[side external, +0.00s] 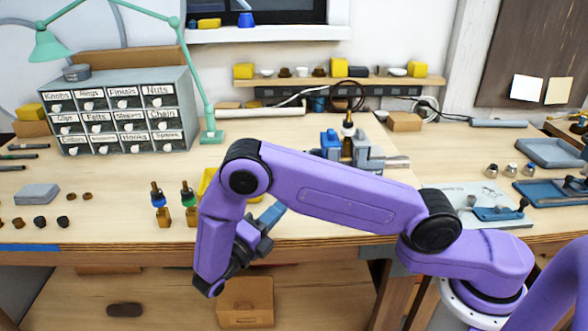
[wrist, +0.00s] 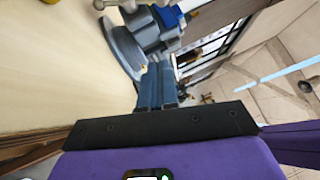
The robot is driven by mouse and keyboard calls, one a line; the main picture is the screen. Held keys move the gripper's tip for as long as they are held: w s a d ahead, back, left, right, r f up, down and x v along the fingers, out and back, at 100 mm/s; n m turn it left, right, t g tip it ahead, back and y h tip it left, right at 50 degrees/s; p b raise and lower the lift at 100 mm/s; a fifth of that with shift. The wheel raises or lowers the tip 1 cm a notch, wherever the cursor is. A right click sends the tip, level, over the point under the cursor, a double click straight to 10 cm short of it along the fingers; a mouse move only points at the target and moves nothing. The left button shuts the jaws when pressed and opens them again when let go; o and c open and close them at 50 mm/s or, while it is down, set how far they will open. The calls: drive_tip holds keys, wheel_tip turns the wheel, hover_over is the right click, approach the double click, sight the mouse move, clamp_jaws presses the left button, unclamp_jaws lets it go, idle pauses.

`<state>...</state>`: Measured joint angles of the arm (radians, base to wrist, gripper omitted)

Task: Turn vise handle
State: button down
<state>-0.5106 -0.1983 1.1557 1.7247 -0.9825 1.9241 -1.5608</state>
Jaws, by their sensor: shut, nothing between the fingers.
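The vise (side external: 368,154) stands on the workbench right of centre in the side view, grey with blue parts. A small amber bottle-like thing with a dark top (side external: 348,135) shows at it. The vise also shows at the top of the wrist view (wrist: 148,32). A pale bar with a rounded end (wrist: 112,4), which looks like the vise handle, is cut by the top edge there. My gripper (side external: 277,209) is at the bench's front edge, left of the vise and apart from it. Its blue fingers (wrist: 158,68) are together and empty, pointing toward the vise.
Two small bottles (side external: 174,208) stand left of my arm, with a yellow tray (side external: 209,183) partly hidden behind it. A drawer cabinet (side external: 118,112) and green lamp (side external: 211,136) stand behind. Blue trays and a mat (side external: 462,190) lie at right. The bench between cabinet and bottles is clear.

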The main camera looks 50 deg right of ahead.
drive_tip(key=w+d+r+n+t, duration=0.1)
drive_tip(key=w+d+r, duration=0.3)
drive_tip(key=d, duration=0.6)
drive_tip(key=shift+d+r+n+t+h, duration=0.2)
drive_tip(key=shift+n+t+h, duration=0.1)
drive_tip(key=shift+t, duration=0.4)
drive_tip(key=w+d+r+n+y, duration=0.3)
drive_tip(key=r+n+y, duration=0.1)
drive_tip(key=y, duration=0.1)
drive_tip(key=shift+w+d+g+y, duration=0.35)
drive_tip(key=shift+g+y, duration=0.05)
idle(0.6)
drive_tip(key=shift+r, duration=0.1)
